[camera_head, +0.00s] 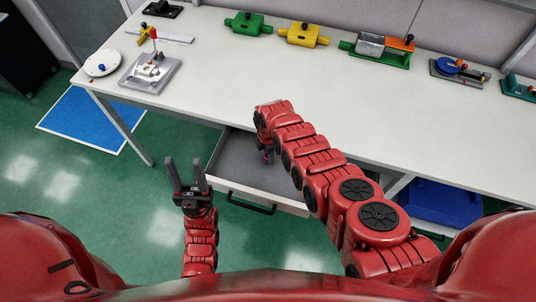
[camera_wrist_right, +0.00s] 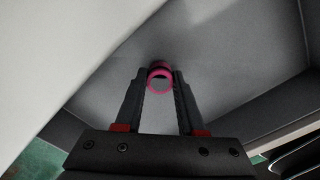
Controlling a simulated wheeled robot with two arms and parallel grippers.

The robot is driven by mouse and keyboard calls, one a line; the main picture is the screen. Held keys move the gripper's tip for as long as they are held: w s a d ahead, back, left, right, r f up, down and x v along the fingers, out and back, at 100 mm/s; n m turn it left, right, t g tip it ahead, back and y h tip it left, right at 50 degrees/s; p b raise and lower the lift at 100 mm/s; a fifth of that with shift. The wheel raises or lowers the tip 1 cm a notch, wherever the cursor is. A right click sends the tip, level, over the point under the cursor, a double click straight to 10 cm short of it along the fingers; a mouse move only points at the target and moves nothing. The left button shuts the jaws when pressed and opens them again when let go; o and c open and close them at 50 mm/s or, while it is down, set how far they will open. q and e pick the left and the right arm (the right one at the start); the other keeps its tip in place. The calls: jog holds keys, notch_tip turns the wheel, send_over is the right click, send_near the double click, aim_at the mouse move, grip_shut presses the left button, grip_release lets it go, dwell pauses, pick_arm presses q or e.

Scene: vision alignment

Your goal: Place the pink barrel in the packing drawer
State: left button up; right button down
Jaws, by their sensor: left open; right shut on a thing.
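The pink barrel (camera_wrist_right: 160,73) shows as a small ring-ended cylinder between my right gripper's fingertips in the right wrist view. My right gripper (camera_wrist_right: 160,84) is shut on it, above the grey drawer floor. In the head view, my right gripper (camera_head: 266,156) points down inside the open packing drawer (camera_head: 262,187), and only a small pink spot shows there. I cannot tell whether the barrel touches the drawer floor. My left gripper (camera_head: 188,178) is open and empty, left of the drawer and over the green floor.
The white table (camera_head: 240,75) overhangs the drawer's back part. Green (camera_head: 247,25) and yellow (camera_head: 303,35) fixtures stand along its back edge. A metal fixture with a red knob (camera_head: 150,72) stands at the left. A blue bin (camera_head: 440,202) sits below the table at right.

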jog(key=shift+f, duration=0.15)
jog(key=c, duration=0.5)
grip_release()
jog(key=shift+r+p, duration=0.3)
jog(key=shift+r, duration=0.15)
notch_tip(320, 180, up, 3)
jog(key=shift+f+p, duration=0.1)
jog(key=shift+p, duration=0.65)
jog(key=shift+w+r, duration=0.1)
jog(key=shift+r, duration=0.3)
notch_tip(320, 180, up, 8)
jog(key=b, duration=0.2)
jog(key=shift+b, duration=0.3)
